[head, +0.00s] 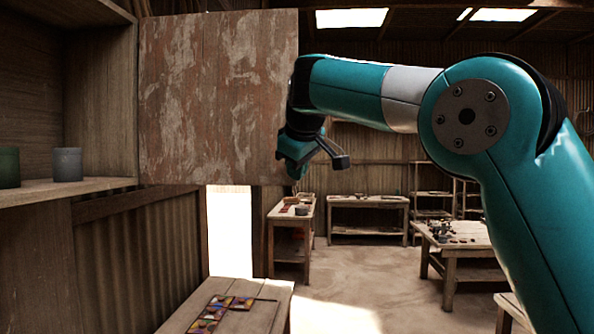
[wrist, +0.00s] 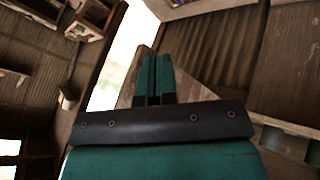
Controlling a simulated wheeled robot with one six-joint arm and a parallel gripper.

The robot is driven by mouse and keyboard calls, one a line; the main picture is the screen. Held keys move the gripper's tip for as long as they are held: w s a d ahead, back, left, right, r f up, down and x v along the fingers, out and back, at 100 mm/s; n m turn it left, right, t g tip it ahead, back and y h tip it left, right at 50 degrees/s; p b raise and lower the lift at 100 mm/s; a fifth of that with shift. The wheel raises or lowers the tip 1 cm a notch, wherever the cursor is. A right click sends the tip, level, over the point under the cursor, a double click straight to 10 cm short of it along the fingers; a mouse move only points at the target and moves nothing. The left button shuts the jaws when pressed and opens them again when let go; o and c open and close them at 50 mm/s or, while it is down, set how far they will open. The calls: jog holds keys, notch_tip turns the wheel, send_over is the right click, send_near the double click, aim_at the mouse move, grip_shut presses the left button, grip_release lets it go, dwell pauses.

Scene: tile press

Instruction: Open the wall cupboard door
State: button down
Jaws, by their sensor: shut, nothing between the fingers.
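The wall cupboard door (head: 215,95), a worn wooden panel with flaking reddish paint, stands swung out from the cupboard (head: 100,100) at the left of the head view. The cupboard's inside and shelf (head: 110,187) are exposed. My gripper (head: 297,174) is at the lower part of the door's free right edge, pointing down; I cannot tell whether it touches the door. In the wrist view its two teal fingers (wrist: 154,78) are together with nothing between them. No handle shows on the visible door face.
A green cup (head: 8,167) and a grey cup (head: 67,164) stand on the cupboard shelf. Below is a wooden table (head: 260,312) with coloured tiles (head: 222,309). Another table (head: 465,238) stands at the right. Open floor (head: 365,260) lies between them.

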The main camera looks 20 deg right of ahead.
jog(key=s+d+p+v, duration=0.1)
jog(key=d+p+v, duration=0.15)
jog(key=v, duration=0.85)
jog(key=s+a+f+g+y+b, duration=0.1)
jog(key=s+a+f+b, duration=0.2)
jog(key=f, duration=0.5)
jog(key=s+f+n+g+b, duration=0.15)
jog(key=s+f, duration=0.25)
jog(key=f, duration=0.5)
jog(key=s+a+f+m+g+y+b, duration=0.1)
jog(key=s+a+f+b, duration=0.2)
jog(key=f, duration=0.5)
jog(key=s+a+f+g+y+b, duration=0.1)
jog(key=s+a+f+g+b, duration=0.1)
jog(key=s+f, duration=0.6)
jog(key=s+a+f+g+y+b, duration=0.2)
jog(key=s+f, duration=0.6)
jog(key=s, duration=0.4)
jog(key=shift+s+f, duration=0.25)
jog(key=shift+s, duration=0.15)
